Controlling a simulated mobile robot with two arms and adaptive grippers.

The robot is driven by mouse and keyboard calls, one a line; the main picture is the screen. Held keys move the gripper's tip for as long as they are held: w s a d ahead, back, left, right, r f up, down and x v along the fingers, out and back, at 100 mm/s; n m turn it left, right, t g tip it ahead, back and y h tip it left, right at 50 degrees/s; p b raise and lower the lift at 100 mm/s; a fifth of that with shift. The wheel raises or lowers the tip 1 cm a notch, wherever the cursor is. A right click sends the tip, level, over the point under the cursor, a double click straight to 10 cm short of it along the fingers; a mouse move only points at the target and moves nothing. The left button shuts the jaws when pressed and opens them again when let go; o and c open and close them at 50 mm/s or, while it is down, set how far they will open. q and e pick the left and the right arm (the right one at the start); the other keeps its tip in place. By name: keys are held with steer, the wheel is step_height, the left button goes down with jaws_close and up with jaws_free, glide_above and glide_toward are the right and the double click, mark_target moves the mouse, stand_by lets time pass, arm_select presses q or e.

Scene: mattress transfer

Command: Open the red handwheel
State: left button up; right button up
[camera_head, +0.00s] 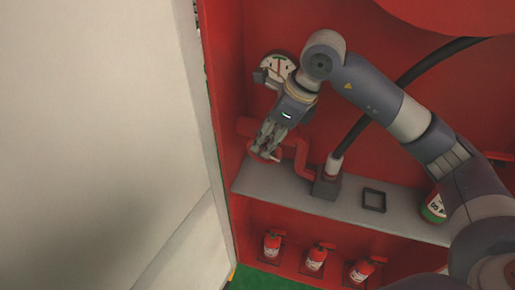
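The red handwheel (260,157) shows as a small red edge on the red pipework at the back left of the red cabinet, just above the grey shelf. My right gripper (265,146) reaches down to it from above, with its fingers at or against the wheel and covering much of it. Whether the fingers touch or grip the wheel, and how far apart they are, is too small to tell. My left gripper is not in view.
A white gauge (272,62) is behind my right wrist. A black hose (405,75) rises from the grey shelf (340,204), which bears a dark square frame (374,200). Three red extinguishers (316,258) stand below. A pale panel (90,130) fills the left.

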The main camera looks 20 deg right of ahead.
mark_target(253, 158)
steer(key=p+x, duration=0.1)
steer(key=x, duration=0.5)
steer(key=shift+a, duration=0.1)
jaws_close()
